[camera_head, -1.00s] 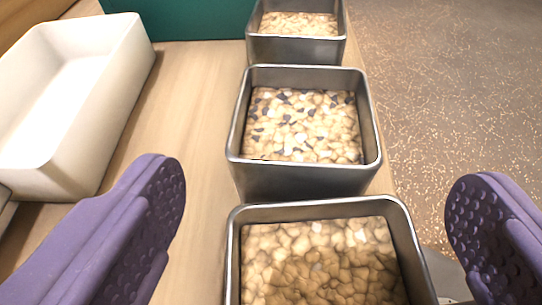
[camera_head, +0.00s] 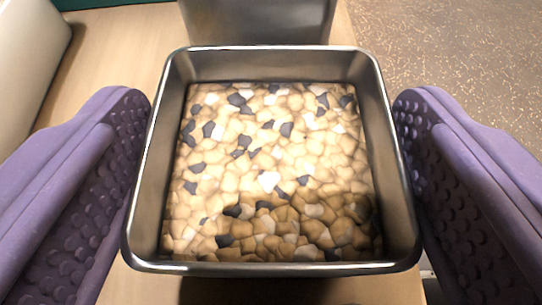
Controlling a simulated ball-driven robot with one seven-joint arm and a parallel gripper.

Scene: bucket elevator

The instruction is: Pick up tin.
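A square metal tin (camera_head: 272,267) fills the middle of the view, upright. It is filled with tan pebble-like pieces and scattered dark and white ones. My gripper (camera_head: 272,140) has its two purple fingers on either side of this tin, one along the left wall and one along the right wall. Both fingers are very close to the rim; whether they press on it cannot be told. The tin's underside and lower walls are hidden.
Another metal tin (camera_head: 256,22) stands just behind, cut off by the top edge. A white container (camera_head: 28,60) is at the upper left. The wooden surface (camera_head: 115,45) is bare between them. Speckled floor (camera_head: 450,60) lies to the right.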

